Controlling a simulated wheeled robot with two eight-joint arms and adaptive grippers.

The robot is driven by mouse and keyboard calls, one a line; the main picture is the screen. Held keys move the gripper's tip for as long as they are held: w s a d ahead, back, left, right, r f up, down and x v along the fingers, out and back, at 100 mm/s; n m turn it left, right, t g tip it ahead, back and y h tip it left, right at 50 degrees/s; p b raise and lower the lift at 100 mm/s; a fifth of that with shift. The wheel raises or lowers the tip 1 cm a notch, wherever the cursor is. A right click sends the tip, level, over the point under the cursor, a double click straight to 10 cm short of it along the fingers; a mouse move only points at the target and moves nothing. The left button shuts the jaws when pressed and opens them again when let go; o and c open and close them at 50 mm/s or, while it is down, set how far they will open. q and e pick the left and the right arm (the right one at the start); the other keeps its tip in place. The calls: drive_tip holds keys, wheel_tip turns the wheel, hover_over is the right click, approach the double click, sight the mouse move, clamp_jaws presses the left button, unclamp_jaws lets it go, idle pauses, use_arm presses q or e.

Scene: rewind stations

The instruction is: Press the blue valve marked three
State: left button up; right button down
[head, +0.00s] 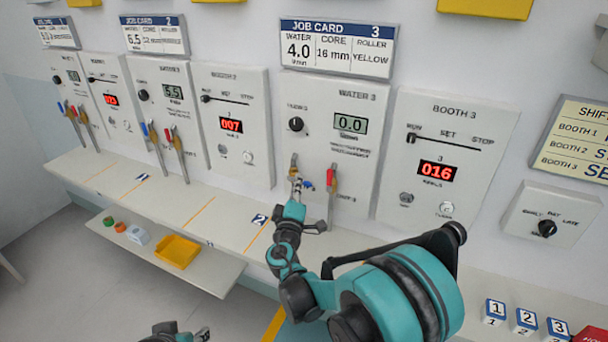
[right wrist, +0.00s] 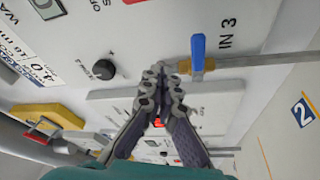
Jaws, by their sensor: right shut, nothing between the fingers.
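The blue valve (right wrist: 198,52) has a blue lever on a brass pipe, with "IN 3" printed beside it in the right wrist view. Its lever lies crosswise to the pipe. In the head view a small blue part of this valve (head: 307,184) shows beside my right gripper (head: 295,182), which hides the rest. The right gripper is shut and empty, its fingertips (right wrist: 165,76) close beside the pipe and lever; I cannot tell if they touch. The WATER 3 panel (head: 375,100) reads 0.0. My left gripper (head: 185,334) is partly in view at the bottom edge.
A red-handled valve (head: 331,180) stands just right of the right gripper. The BOOTH 3 panel (head: 475,125) reads 016. Job card 3 (head: 338,48) shows water 4.0. A ledge (head: 225,215) runs below the panels, with a yellow tray (head: 177,251) lower left.

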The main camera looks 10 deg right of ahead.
drive_tip(key=s+a+f, duration=0.2)
drive_tip(key=s+a, duration=0.2)
drive_tip(key=shift+s+f+p, duration=0.15)
drive_tip(key=shift+s+p, duration=0.2)
drive_tip(key=shift+s, duration=0.05)
drive_tip(key=s+d+f+m+g, duration=0.2)
drive_tip(key=s+d+m+g, duration=0.55)
drive_tip(key=s+d, duration=0.6)
drive_tip(key=s+a+f+m+g+y, duration=0.1)
drive_tip(key=s+f+g+y, duration=0.1)
drive_tip(key=s, duration=0.6)
drive_tip(key=s+a+f+m+g+y, duration=0.1)
drive_tip(key=s+f+g+y, duration=0.1)
drive_tip(key=s, duration=0.5)
drive_tip(key=shift+s+a+f+m+y, duration=0.35)
drive_tip(key=shift+f+y, duration=0.3)
drive_tip(key=shift+y, duration=0.25)
